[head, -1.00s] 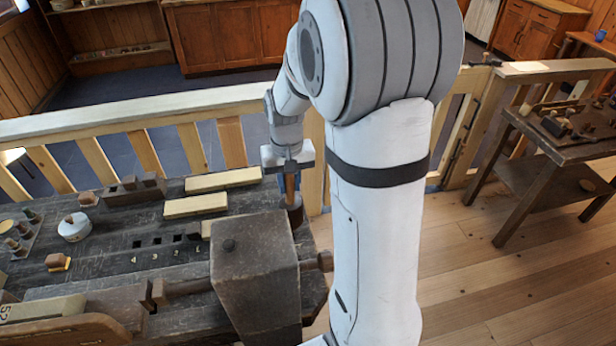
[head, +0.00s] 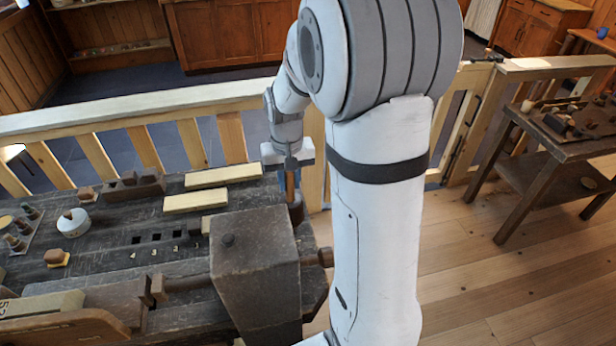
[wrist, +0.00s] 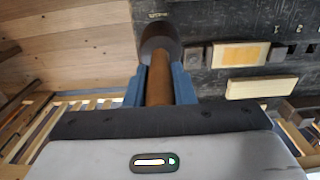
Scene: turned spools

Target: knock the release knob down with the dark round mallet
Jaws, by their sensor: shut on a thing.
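My gripper (wrist: 160,84) has its blue fingers closed on the brown handle (wrist: 159,92) of the dark round mallet (wrist: 160,42). In the head view, my gripper (head: 290,168) hangs over the bench's far right corner, with the mallet's round head (head: 297,208) lowest, just behind the big dark block. Whether the head touches the bench is unclear. I cannot tell whether this is the release knob.
The dark bench (head: 120,245) carries pale wooden bars (head: 196,201), a white round piece (head: 73,222) with a small knob, and a row of square holes. A wooden railing (head: 150,110) runs behind. Another table (head: 560,140) stands at the right, with bare floor between.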

